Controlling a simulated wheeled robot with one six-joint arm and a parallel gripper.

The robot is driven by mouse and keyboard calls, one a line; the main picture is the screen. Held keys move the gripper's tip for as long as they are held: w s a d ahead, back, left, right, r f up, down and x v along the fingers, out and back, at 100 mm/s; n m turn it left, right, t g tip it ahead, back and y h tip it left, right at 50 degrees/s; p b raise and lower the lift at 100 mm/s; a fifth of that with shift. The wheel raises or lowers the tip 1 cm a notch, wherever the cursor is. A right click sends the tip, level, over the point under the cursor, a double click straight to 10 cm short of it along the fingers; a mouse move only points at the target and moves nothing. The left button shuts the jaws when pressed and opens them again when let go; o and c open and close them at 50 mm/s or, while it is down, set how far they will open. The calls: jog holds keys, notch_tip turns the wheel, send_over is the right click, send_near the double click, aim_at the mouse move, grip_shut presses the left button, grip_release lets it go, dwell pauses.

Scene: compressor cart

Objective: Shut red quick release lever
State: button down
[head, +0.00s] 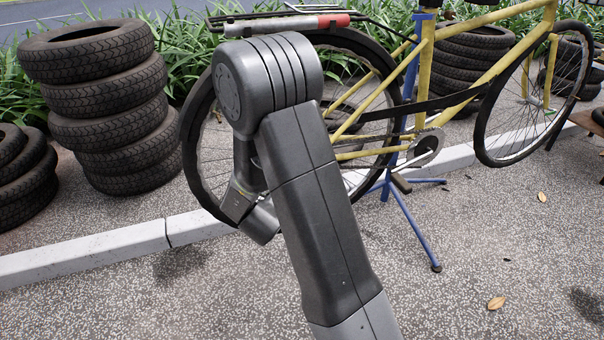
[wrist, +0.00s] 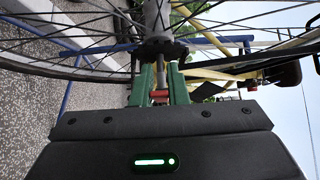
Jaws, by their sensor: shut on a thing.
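My gripper (wrist: 160,78) shows in the wrist view with its two green fingers reaching toward the wheel hub (wrist: 160,50). The red quick release lever (wrist: 160,96) shows as a small red piece between the fingers, and the fingers are shut on it. Much of the lever is hidden between the fingers, so its exact angle cannot be told. In the head view my arm covers the hub, the lever and the gripper. The wheel (head: 190,150) belongs to the yellow bicycle (head: 490,75).
A blue repair stand (head: 411,210) holds the bicycle off the ground. A stack of tyres (head: 105,100) stands at the left, with more tyres (head: 470,50) behind the bicycle. A pale kerb (head: 90,255) crosses the ground. The speckled pavement in front is mostly clear.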

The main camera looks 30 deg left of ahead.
dwell(0.4)
jog(key=c, duration=1.4)
grip_release()
jog(key=shift+w, duration=0.1)
jog(key=shift+c, duration=0.2)
jog(key=s+p, duration=0.2)
jog(key=s, duration=1.1)
jog(key=shift+s+d, duration=0.4)
jog(key=shift+d, duration=0.05)
jog(key=shift+w, duration=0.1)
jog(key=w+b, duration=0.2)
jog(key=w, duration=1.1)
jog(key=shift+w+a, duration=0.3)
jog(key=shift+a, duration=0.15)
